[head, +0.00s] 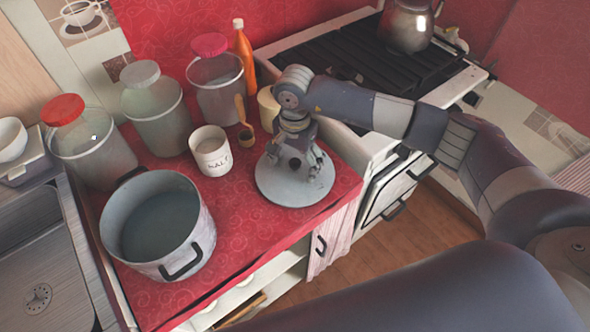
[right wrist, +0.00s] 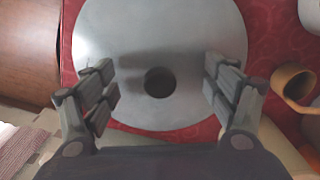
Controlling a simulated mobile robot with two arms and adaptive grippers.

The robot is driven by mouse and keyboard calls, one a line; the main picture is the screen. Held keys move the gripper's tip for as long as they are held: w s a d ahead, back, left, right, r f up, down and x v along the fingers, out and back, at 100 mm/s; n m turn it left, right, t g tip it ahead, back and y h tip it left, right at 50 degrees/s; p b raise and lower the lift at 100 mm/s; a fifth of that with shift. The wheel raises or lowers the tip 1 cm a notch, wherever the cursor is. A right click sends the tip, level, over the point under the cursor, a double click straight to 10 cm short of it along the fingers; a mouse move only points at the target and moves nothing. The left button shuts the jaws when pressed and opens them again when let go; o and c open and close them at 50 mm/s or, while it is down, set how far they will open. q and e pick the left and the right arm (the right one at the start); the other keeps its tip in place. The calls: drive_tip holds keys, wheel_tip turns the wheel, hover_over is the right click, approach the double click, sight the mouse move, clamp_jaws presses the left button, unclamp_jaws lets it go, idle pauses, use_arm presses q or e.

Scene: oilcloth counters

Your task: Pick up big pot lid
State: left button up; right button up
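The big pot lid (head: 288,196) is a round, flat grey disc lying on the red counter, right of the open pot. It fills much of the right wrist view (right wrist: 160,25), with a dark round knob (right wrist: 158,82) at its middle. My right gripper (head: 297,160) points down over the lid. In the right wrist view its fingers (right wrist: 160,76) are spread wide, one on each side of the knob, with nothing between them touching it. In the head view the gripper hides the knob. My left gripper is not in view.
The big grey pot (head: 196,244) stands open at the left. The stove (head: 350,52) is beyond the counter's right side.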

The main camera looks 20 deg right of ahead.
drive_tip(key=shift+s, duration=0.15)
drive_tip(key=c, duration=1.3)
clamp_jaws()
drive_tip(key=shift+f, duration=0.1)
